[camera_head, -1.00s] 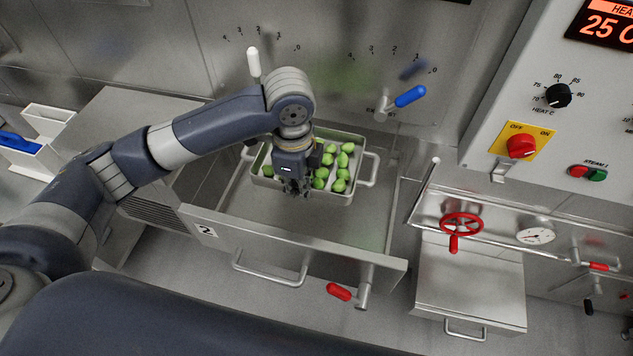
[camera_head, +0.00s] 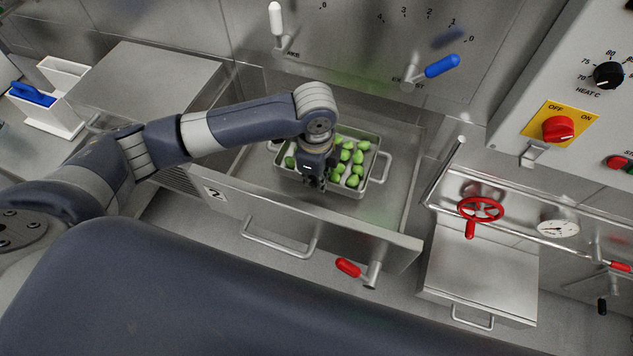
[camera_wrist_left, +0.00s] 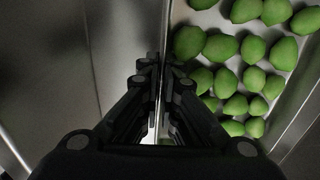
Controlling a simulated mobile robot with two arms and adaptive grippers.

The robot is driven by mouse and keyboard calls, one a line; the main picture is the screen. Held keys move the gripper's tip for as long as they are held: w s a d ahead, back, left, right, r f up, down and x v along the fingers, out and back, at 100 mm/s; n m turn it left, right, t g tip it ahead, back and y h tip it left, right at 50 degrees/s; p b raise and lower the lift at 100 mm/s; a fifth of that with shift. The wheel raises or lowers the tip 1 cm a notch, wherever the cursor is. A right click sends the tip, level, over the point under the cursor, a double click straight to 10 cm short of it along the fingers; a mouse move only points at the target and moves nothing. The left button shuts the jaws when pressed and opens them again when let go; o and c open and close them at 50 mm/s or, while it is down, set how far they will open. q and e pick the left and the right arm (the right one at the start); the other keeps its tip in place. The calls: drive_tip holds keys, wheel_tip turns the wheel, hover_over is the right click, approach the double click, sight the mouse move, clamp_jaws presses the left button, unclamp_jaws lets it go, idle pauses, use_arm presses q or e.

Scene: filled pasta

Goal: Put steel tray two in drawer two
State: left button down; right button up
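The steel tray (camera_head: 378,187), a shallow metal pan with wire side handles and several green filled pasta pieces (camera_head: 352,168), is inside the open drawer two (camera_head: 320,226), marked "2" on its front. My left gripper (camera_head: 314,187) points down at the tray's front-left part. In the left wrist view my left gripper's fingers (camera_wrist_left: 162,85) stand close on both sides of the thin tray wall (camera_wrist_left: 165,50), with the pasta (camera_wrist_left: 235,78) to the right. The arm hides part of the tray's left side. I cannot tell whether the tray touches the drawer floor. My right gripper is out of view.
A red-handled valve (camera_head: 348,268) sits below the drawer front. A blue lever (camera_head: 441,66) and a white lever (camera_head: 276,18) stand behind. A closed steel box (camera_head: 478,275) and red handwheel (camera_head: 481,211) are at right. A steel-topped cabinet (camera_head: 145,85) is at left.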

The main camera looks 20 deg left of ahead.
use_arm(q)
drive_tip(key=shift+f, duration=1.3)
drive_tip(key=shift+f, duration=0.1)
drive_tip(key=c, duration=1.8)
unclamp_jaws()
drive_tip(key=shift+f, duration=0.1)
wheel_tip(320, 180, up, 12)
drive_tip(key=shift+s+r+b, duration=0.15)
drive_tip(key=shift+r+b, duration=0.05)
drive_tip(key=shift+b, duration=0.25)
